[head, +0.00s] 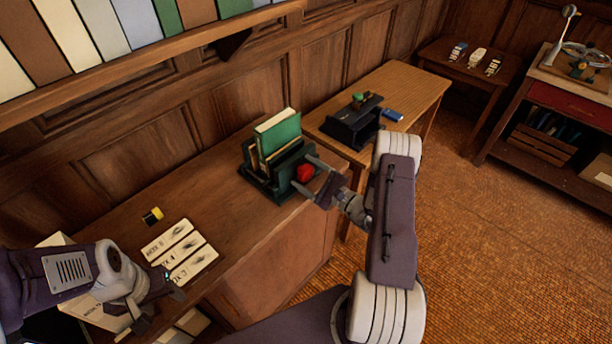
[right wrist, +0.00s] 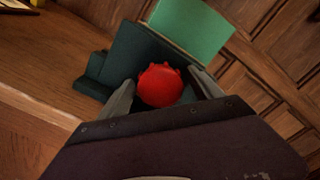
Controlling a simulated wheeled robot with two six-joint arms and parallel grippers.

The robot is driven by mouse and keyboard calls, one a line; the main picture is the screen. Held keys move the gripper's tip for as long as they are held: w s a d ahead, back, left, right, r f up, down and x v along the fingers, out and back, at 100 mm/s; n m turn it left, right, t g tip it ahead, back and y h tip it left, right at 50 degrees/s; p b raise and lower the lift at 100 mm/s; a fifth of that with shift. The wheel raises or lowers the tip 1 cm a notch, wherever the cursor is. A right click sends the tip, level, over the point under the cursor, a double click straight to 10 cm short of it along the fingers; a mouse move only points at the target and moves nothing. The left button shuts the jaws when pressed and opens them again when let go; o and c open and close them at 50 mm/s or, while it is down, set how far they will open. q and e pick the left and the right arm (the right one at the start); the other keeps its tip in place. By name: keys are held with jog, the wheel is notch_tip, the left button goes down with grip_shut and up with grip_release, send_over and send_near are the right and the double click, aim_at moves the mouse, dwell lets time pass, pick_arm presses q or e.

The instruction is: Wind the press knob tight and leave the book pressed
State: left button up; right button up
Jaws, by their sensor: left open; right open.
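A dark green press (head: 262,184) stands near the right end of the wooden desk. A green book (head: 279,134) stands upright in it, with its pale page edges showing. The red press knob (head: 305,173) is on the press's right side. My right gripper (head: 304,174) is open, with its fingers to either side of the knob. In the right wrist view the red knob (right wrist: 161,86) sits between the two open fingers (right wrist: 163,92); I cannot tell whether they touch it. My left gripper (head: 160,308) is open and empty at the lower left, far from the press.
Several labelled cards (head: 180,250) and a small black and yellow item (head: 153,216) lie on the desk. A second table (head: 413,88) behind holds a black device (head: 354,124) and a blue item (head: 392,115). The desk between cards and press is clear.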

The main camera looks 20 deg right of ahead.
jog(key=c, duration=1.4)
jog(key=shift+o, duration=0.2)
jog(key=m+p, duration=0.1)
jog(key=m, duration=0.4)
jog(key=shift+r, duration=0.15)
jog(key=m, duration=0.5)
jog(key=shift+p, duration=0.35)
jog(key=m, duration=0.4)
jog(key=shift+m+p, duration=0.3)
jog(key=m+p, duration=0.1)
jog(key=m, duration=0.5)
jog(key=shift+m, duration=0.4)
jog(key=m, duration=0.4)
jog(key=shift+m, duration=0.4)
jog(key=m, duration=0.4)
jog(key=shift+p, duration=0.3)
